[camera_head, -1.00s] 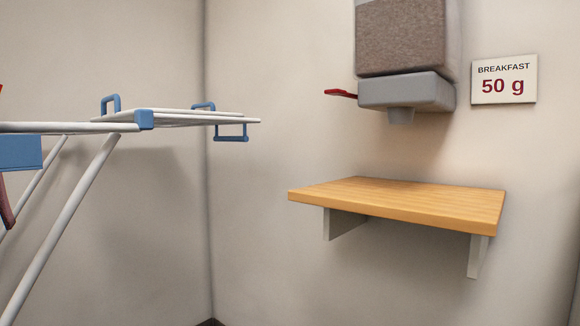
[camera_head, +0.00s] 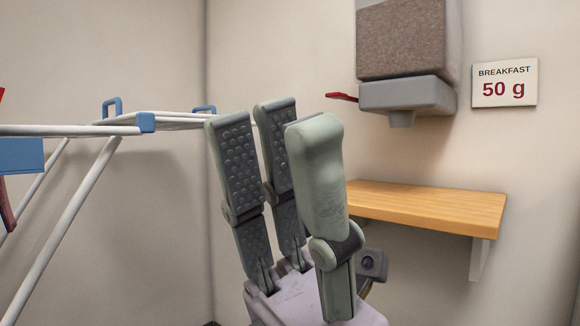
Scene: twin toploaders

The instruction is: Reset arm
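My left gripper (camera_head: 281,140) stands upright in the lower middle of the head view, with its grey-green fingers pointing up. Two fingers with studded dark pads are on the left and one thicker finger is on the right. The fingers are spread apart with bare wall showing between them, and nothing is held. The gripper hides the left end of the wooden shelf (camera_head: 430,207) and part of the drying rack. My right gripper is not in view.
A grey dispenser (camera_head: 405,95) with a red lever (camera_head: 342,97) hangs above the shelf. A sign (camera_head: 504,82) reads "BREAKFAST 50 g". A white drying rack (camera_head: 70,130) with blue fittings stands at left. The shelf's visible top is bare.

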